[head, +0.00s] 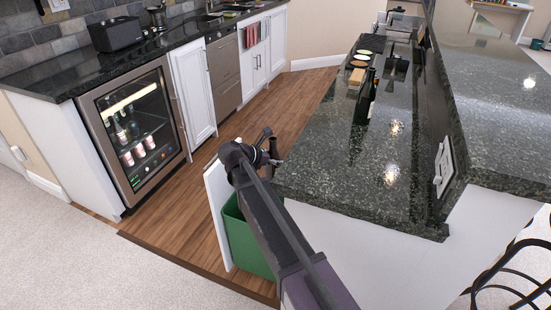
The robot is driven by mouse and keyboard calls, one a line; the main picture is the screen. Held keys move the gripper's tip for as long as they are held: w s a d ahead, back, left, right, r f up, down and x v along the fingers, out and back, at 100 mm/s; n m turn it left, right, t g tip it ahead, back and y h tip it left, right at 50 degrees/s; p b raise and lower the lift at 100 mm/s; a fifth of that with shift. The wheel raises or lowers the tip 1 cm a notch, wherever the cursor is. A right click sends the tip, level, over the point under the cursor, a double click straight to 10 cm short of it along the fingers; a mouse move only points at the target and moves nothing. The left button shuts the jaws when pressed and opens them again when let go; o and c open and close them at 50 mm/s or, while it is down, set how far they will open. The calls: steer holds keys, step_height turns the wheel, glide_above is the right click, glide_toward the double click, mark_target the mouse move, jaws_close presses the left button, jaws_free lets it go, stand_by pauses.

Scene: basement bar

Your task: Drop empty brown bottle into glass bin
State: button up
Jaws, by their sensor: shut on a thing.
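My gripper (272,155) is beside the left end of the dark granite counter, above and slightly right of a green bin. It is shut on a small dark brown thing (273,147), which looks like the brown bottle. My wrist and the gripper hide most of it, so its tilt is unclear. The green bin (236,232) stands on the wooden floor against the counter's end, with a white panel at its left. My arm covers part of the bin. Its inside and any label cannot be seen.
A dark bottle (365,100) stands on the granite counter (310,180), near a wooden block (356,78) and several small round dishes. A raised bar top (495,110) lies to the right. A glass-door fridge (135,130) and cabinets line the left. The wooden aisle between is clear.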

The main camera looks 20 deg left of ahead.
steer(key=o, duration=1.1)
